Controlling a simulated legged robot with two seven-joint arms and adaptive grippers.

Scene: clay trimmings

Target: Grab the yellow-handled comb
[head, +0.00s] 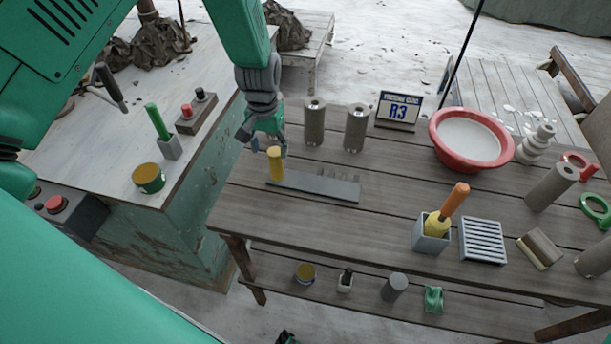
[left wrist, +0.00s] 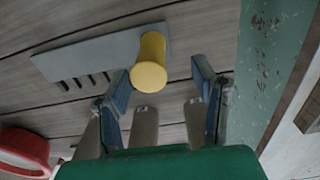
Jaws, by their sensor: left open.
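The comb is a flat grey plate (head: 325,186) with teeth and a yellow handle (head: 275,163) standing up at its left end. It lies on the wooden table. My left gripper (head: 264,141) is just above and behind the handle in the head view. In the left wrist view the yellow handle (left wrist: 150,62) is just beyond the fingertips, roughly between the two blue fingers, and the grey plate (left wrist: 88,57) extends to the left. My left gripper (left wrist: 160,82) is open and holds nothing. My right gripper is not in view.
Two grey cylinders (head: 314,122) stand behind the comb, beside an R3 sign (head: 397,110). A red basin (head: 471,140) stands at the back right. A grey holder with an orange-handled tool (head: 432,233) and a slatted block (head: 482,240) stand to the right. Table space in front of the comb is clear.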

